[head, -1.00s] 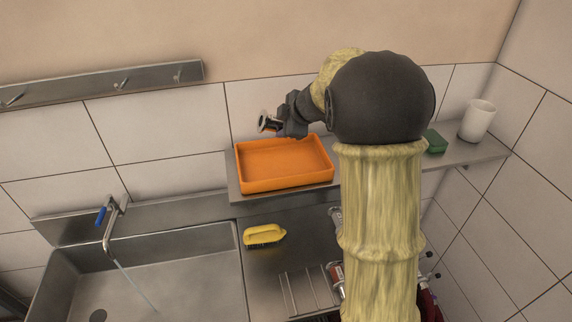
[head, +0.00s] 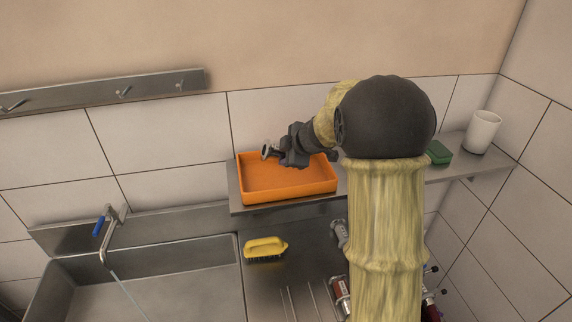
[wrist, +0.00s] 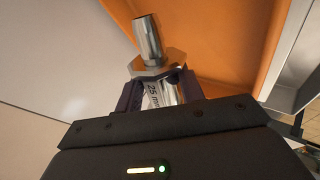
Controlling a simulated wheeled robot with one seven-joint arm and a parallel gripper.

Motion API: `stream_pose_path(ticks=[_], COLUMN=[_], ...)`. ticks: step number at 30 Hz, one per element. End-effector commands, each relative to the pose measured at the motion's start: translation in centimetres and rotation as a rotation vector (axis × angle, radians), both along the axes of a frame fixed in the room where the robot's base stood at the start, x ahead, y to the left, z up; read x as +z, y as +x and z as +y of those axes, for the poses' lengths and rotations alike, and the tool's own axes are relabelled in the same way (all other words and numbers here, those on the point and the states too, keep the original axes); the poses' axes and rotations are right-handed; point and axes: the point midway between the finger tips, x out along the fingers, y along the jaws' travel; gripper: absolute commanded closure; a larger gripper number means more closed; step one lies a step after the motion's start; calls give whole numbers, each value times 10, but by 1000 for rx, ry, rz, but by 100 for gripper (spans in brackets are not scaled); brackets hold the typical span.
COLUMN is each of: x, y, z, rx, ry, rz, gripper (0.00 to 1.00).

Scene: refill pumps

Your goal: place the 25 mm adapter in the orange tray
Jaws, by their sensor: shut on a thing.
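The 25 mm adapter (wrist: 152,65) is a metal fitting with a narrow tube, a hex collar and a label reading "25 mm". My gripper (wrist: 160,92) is shut on it, with the fingers around its labelled body. In the head view my gripper (head: 280,154) is over the orange tray (head: 285,195), and the adapter's round metal end (head: 266,151) sticks out to the left. The tray's orange wall (wrist: 262,45) also shows in the wrist view behind the adapter. Whether the adapter touches the tray floor cannot be told.
The tray stands on a metal wall shelf (head: 455,160). A green block (head: 438,153) and a white cup (head: 482,132) stand at its right. Below are a yellow brush (head: 265,248), a sink with a tap (head: 107,235) and several pump parts. A hook rail (head: 120,92) is on the wall.

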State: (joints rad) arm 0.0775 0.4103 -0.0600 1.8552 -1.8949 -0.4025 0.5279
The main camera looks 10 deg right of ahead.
Motion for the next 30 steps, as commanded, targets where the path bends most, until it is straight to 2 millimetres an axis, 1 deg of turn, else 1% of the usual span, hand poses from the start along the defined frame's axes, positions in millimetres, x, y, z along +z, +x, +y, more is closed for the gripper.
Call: stream_pose_path(ticks=[2, 6, 9, 17, 20, 21, 23, 24, 30], x=[-7, -29, -38, -37, -39, -40, -40, -40, -40], y=[0, 0, 0, 0, 0, 0, 0, 0, 0], z=[0, -1, -1, 0, 0, 0, 0, 0, 0], rx=[-1, -2, -3, -1, -1, 0, 0, 0, -1], ry=[0, 2, 1, 1, 1, -1, -1, -1, 0], rz=[1, 2, 1, -1, 0, 1, 1, 1, 1], gripper=[94, 94, 94, 94, 94, 60, 48, 40, 40])
